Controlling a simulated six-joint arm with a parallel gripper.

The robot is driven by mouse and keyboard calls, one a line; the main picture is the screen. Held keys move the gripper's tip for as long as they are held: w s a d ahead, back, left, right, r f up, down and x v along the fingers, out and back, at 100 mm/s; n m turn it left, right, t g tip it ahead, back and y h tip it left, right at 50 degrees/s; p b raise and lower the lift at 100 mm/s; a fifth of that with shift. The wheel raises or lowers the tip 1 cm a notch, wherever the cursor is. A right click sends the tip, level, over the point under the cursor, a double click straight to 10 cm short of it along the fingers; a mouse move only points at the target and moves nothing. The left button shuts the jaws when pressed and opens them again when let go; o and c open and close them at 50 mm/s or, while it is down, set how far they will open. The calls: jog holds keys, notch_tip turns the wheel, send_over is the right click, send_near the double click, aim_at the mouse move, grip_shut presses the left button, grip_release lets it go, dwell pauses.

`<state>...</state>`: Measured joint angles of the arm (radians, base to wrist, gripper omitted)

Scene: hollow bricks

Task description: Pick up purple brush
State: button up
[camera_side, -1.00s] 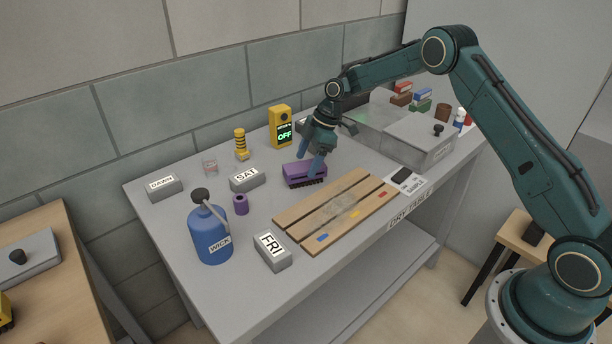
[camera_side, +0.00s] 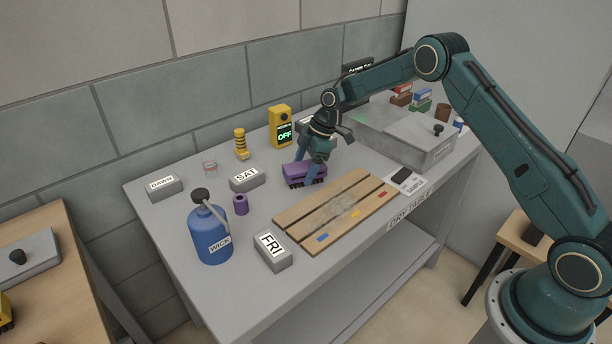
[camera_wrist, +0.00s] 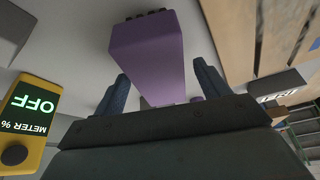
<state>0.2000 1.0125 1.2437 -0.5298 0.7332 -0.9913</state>
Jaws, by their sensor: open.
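The purple brush (camera_side: 304,174) has a block-shaped purple body with dark bristles under it. It rests on the grey table, behind the slatted wooden board. My gripper (camera_side: 308,168) is pointed down at the brush, its fingers partly overlapping it in the side view. In the wrist view the brush (camera_wrist: 150,55) runs up from between the two blue fingertips (camera_wrist: 160,80), one finger on each side. The gripper is open, and gaps show between the fingers and the brush. The side view does not show clearly whether either finger touches it.
The wooden board (camera_side: 330,212) lies in front of the brush. A yellow meter reading OFF (camera_side: 281,128) stands behind it. The SAT block (camera_side: 247,179) and a purple cylinder (camera_side: 241,204) are to its left. A grey lidded box (camera_side: 420,148) stands to the right.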

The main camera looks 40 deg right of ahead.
aim_at(305, 165)
jog(key=shift+f, duration=0.25)
dwell(0.5)
jog(key=c, duration=1.2)
jog(key=shift+r, duration=0.15)
notch_tip(305, 165, up, 20)
jog(key=shift+r, duration=0.1)
dwell(0.4)
